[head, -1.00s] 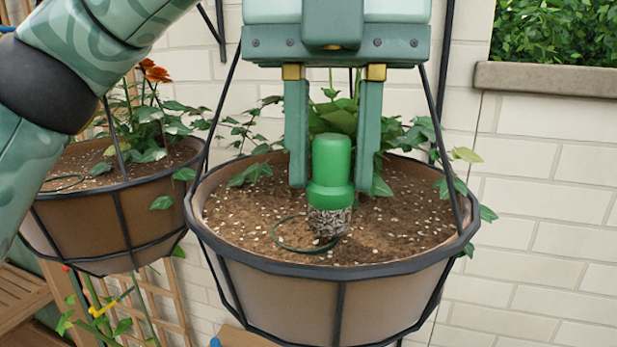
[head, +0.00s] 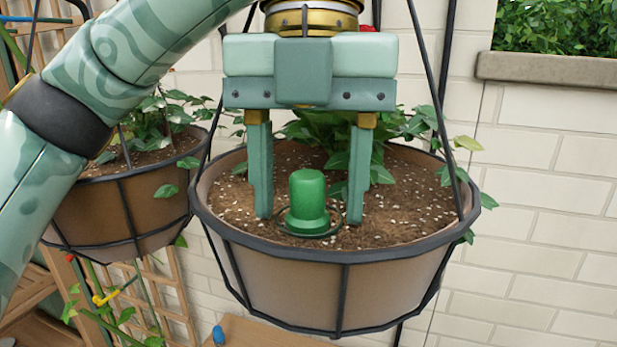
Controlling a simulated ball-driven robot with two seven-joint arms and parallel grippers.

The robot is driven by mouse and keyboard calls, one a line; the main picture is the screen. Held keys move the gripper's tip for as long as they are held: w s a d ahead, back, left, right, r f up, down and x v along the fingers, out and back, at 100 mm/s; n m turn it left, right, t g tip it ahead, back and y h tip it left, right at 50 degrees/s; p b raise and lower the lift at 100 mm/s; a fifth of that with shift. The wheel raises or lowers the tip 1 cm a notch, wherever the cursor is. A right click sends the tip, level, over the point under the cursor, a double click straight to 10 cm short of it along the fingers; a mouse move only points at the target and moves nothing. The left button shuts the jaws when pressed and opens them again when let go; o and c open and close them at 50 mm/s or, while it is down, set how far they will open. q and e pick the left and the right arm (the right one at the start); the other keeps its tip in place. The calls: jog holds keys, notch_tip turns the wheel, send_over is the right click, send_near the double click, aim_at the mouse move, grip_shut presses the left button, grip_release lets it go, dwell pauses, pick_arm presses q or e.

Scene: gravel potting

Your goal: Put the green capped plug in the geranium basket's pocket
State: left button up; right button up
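The green capped plug (head: 308,203) stands upright in the soil of the front hanging basket (head: 335,292), at the pocket marked by a thin dark green ring (head: 285,232). Only its green cap shows; its lower part is sunk out of sight. My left gripper (head: 309,217) is open, with one finger on each side of the cap and a visible gap to both. The basket also holds leafy plants, and a bit of red bloom (head: 367,28) shows behind the gripper. My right gripper is not in view.
A second hanging basket (head: 120,214) hangs at the left, partly behind my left arm. Thin black hanger rods (head: 432,75) rise around the front basket. A pale brick wall (head: 545,210) stands behind, with a stone ledge (head: 550,70) at upper right.

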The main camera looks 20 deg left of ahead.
aim_at(312, 171)
pick_arm(q)
jog(key=shift+w, duration=0.1)
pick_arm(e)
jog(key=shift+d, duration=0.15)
pick_arm(q)
jog(key=shift+r, duration=0.1)
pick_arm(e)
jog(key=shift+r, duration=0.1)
pick_arm(q)
jog(key=shift+r, duration=0.3)
jog(key=r, duration=0.4)
jog(key=r+p, duration=0.1)
jog(key=r, duration=0.1)
jog(key=shift+w+r, duration=0.25)
jog(key=shift+w, duration=0.1)
jog(key=shift+r, duration=0.25)
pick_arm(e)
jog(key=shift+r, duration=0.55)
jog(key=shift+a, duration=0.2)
pick_arm(q)
jog(key=shift+w, duration=0.1)
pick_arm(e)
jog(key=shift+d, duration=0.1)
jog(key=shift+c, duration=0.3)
